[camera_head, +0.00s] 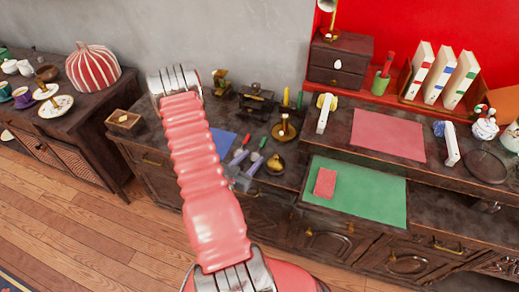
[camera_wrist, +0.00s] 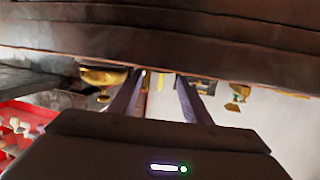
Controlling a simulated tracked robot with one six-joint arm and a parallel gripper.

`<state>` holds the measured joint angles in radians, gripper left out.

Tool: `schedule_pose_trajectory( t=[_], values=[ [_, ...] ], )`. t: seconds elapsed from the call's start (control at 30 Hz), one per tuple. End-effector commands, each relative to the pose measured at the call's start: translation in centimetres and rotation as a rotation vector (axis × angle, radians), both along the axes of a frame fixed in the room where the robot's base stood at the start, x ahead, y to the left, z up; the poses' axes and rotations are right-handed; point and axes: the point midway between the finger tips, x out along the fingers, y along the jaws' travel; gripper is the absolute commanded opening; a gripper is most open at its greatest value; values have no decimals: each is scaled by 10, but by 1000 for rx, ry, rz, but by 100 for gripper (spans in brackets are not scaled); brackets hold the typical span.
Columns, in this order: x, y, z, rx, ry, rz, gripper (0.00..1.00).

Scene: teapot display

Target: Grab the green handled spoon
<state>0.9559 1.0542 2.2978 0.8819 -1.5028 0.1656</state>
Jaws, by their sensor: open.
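In the head view a small green handle (camera_head: 262,143), which looks like the green-handled spoon, is at the dark counter just beyond my gripper's right finger. The rest of the spoon is too small or hidden to make out. My gripper (camera_head: 247,158) has two purple-grey fingers, apart and with nothing visible held, low near the counter's front edge. I cannot pick out the green handle there.
A red handle (camera_head: 247,139) lies left of the green one. A brass dish (camera_head: 275,165) is close on the right. A blue sheet (camera_head: 222,141) lies on the left. A green mat (camera_head: 385,197) covers the counter further right. A wooden box (camera_head: 123,120) sits at the left end.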

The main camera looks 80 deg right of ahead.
Motion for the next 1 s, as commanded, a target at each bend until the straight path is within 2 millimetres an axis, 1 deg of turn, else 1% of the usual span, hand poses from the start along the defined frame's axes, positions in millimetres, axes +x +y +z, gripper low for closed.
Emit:
schedule_pose_trajectory(
  t=[0.17, 0.27, 0.5, 0.63, 1.0],
  values=[
    [-1, -1, 0, 0, 0, -1, 44],
    [-3, -7, -2, 0, 0, -3, 44],
    [-10, -36, -8, -1, 0, -4, 44],
    [-13, -47, -10, 1, -1, -2, 44],
    [-13, -49, -11, 1, 0, -1, 44]
  ],
)
